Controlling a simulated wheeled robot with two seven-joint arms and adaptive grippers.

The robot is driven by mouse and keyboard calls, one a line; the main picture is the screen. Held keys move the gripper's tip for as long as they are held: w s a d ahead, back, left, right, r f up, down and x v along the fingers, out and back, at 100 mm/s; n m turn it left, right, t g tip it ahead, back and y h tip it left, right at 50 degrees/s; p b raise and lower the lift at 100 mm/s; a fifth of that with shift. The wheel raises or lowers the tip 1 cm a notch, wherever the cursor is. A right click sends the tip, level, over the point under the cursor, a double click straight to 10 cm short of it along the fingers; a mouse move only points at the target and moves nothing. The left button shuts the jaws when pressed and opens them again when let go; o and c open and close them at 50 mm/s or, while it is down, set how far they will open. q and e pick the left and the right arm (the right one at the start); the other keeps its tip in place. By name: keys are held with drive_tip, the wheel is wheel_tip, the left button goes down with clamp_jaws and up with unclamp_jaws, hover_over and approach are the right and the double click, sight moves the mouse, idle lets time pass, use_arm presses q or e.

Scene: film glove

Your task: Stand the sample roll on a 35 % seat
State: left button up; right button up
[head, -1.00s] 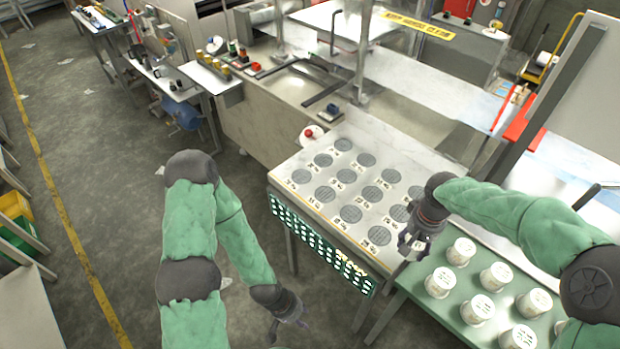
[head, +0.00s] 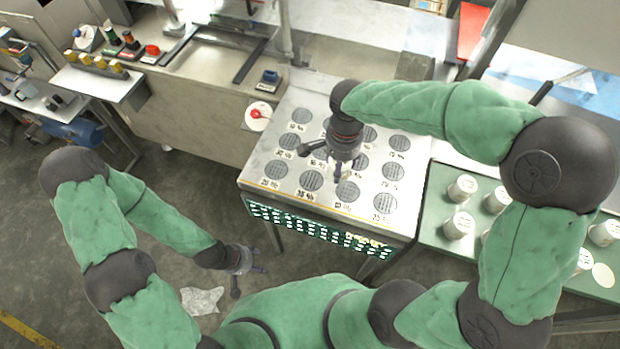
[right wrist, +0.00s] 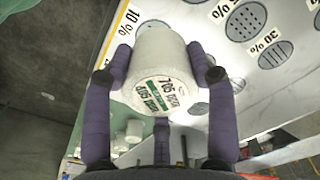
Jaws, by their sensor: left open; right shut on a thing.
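The seat plate (head: 252,172) is a pale table top with rows of dark round seats, each with a printed percent label. Most labels are too small to read surely in the head view. My right gripper (head: 345,172) is over the middle of the plate. In the right wrist view its fingers (right wrist: 163,85) are shut around a white sample roll (right wrist: 158,60). The roll's end label has dark and green print, turned over and not surely readable. A "10 %" label (right wrist: 126,20) shows left of the roll. My left gripper (head: 242,268) is open and empty, low beside the plate's front left.
A green table (head: 433,212) with several white rolls (head: 459,224) stands right of the plate. A red button (head: 258,113) sits at the plate's back left. A bench with a sink lies behind. Some seats are hidden by my right arm.

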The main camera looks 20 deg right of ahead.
drive_tip(key=s+r+m, duration=0.3)
drive_tip(key=s+m, duration=0.4)
drive_tip(key=m, duration=0.4)
drive_tip(key=w+a+f+b, duration=0.1)
drive_tip(key=w+a+f, duration=0.1)
drive_tip(key=w+f, duration=0.1)
drive_tip(key=w+a+f+b, duration=0.1)
drive_tip(key=w+f, duration=0.2)
drive_tip(key=w, duration=0.2)
drive_tip(key=w+a+f+b, duration=0.1)
drive_tip(key=w+a+f, duration=0.1)
drive_tip(key=w+f, duration=0.1)
drive_tip(key=shift+w+a+f, duration=0.25)
drive_tip(key=shift+w+a, duration=0.1)
drive_tip(key=shift+w, duration=0.15)
drive_tip(key=shift+w+f, duration=0.1)
drive_tip(key=shift+f, duration=0.1)
drive_tip(key=shift+w+a+f+b, duration=0.1)
drive_tip(key=shift+f+b, duration=0.3)
drive_tip(key=shift+f, duration=1.2)
drive_tip(key=shift+f, duration=0.1)
